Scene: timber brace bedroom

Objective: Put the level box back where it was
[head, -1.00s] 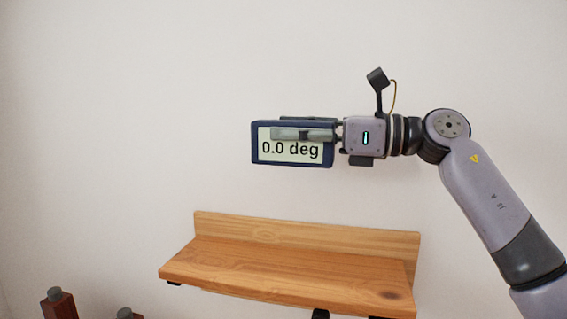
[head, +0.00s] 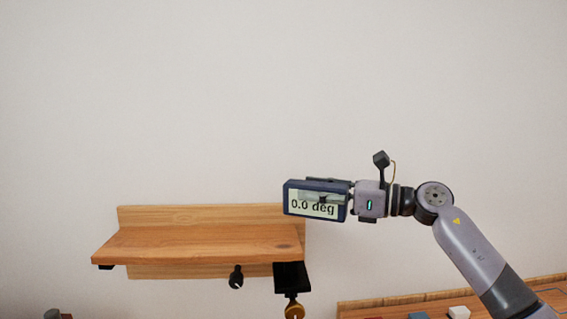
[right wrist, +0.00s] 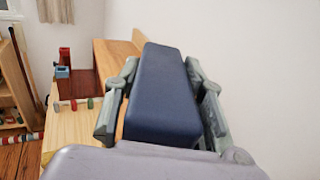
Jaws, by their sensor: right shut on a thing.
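The level box (head: 302,209) is a dark blue block with a pale display reading "0.0 deg". My right gripper (head: 325,191) is shut on it from the right, with one finger across the upper part of the display. In the head view the box overlaps the right end of the wooden wall shelf (head: 190,240); whether it touches the shelf is unclear. In the right wrist view the blue back of the box (right wrist: 161,90) lies between the two grey fingers (right wrist: 160,95), with the display hidden. My left gripper is out of view.
A black clamp with a brass knob (head: 293,311) hangs under the shelf's right end, near a black knob (head: 236,277). A wooden surface at lower right carries a blue block (head: 417,316) and a white block (head: 458,312). The wall above is clear.

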